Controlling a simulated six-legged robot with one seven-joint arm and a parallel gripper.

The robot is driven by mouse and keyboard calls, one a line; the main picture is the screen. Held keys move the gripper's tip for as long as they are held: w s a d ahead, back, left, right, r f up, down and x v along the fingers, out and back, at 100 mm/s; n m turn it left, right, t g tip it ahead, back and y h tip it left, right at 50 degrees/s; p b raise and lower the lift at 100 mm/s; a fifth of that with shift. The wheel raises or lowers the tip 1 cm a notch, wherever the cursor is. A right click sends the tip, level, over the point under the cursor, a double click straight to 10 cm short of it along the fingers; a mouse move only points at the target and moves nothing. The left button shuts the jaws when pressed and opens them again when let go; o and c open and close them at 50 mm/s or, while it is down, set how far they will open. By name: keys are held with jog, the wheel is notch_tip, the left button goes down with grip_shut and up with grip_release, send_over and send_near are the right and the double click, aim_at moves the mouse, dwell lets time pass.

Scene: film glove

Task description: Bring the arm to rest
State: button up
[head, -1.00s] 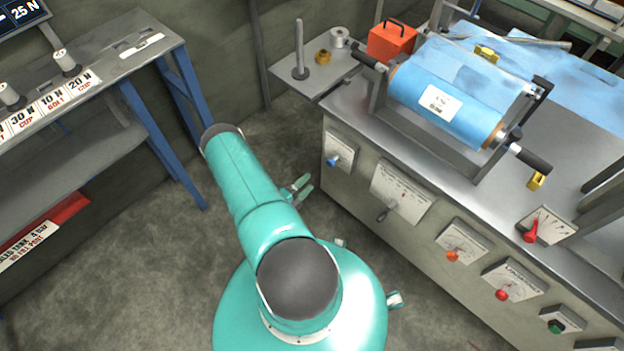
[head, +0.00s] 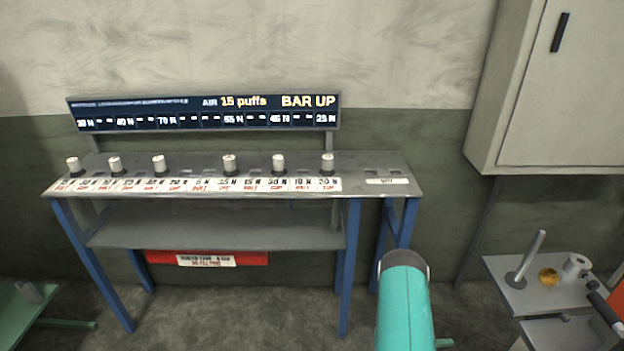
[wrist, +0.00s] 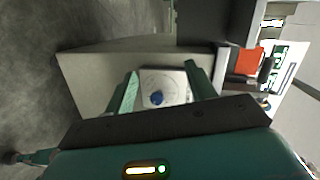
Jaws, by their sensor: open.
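My gripper (wrist: 162,88) shows in the wrist view with its two green fingers apart and nothing between them. Beyond the fingers is the grey side of a machine cabinet with a white dial plate and a blue knob (wrist: 157,97); the fingers look apart from it, but the exact distance cannot be told. In the head view my teal arm stands at the lower right; the gripper itself is hidden there.
A blue-legged bench (head: 230,186) with several small weights and a lit sign (head: 205,112) stands against the wall. A side shelf with a metal post (head: 526,260) is at the right. A cabinet (head: 555,90) hangs upper right. Grey floor is open beneath the bench.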

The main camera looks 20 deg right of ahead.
jog(key=w+a+r+n+t+y, duration=0.2)
jog(key=w+r+n+t, duration=0.1)
jog(key=w+r, duration=0.55)
jog(key=w+a+r+n+t+y, duration=0.15)
jog(key=w+r+n+t, duration=0.35)
jog(key=w, duration=0.6)
jog(key=w+a+r+n+t+y, duration=0.25)
jog(key=w+a+r+n, duration=0.2)
jog(key=a+r, duration=0.45)
jog(key=w+a+r+n+t+y, duration=0.1)
jog(key=w+a+r+n+y, duration=0.35)
jog(key=r, duration=0.75)
jog(key=s+a+r+n+y, duration=0.2)
jog(key=s+a+r+n, duration=0.25)
jog(key=a+r, duration=0.4)
jog(key=s+a+r+n+y, duration=0.25)
jog(key=a+r+n, duration=0.3)
jog(key=a, duration=0.55)
jog(key=s+a+r+n+g, duration=0.1)
jog(key=s+a+n, duration=0.3)
jog(key=s, duration=0.7)
jog(key=s+a+r+n+g, duration=0.1)
jog(key=s+a+r+n, duration=0.3)
jog(key=s, duration=0.7)
jog(key=shift+r+n, duration=0.15)
jog(key=shift+n, duration=0.75)
jog(key=shift+g, duration=0.25)
jog(key=c, duration=0.4)
jog(key=shift+d, duration=0.15)
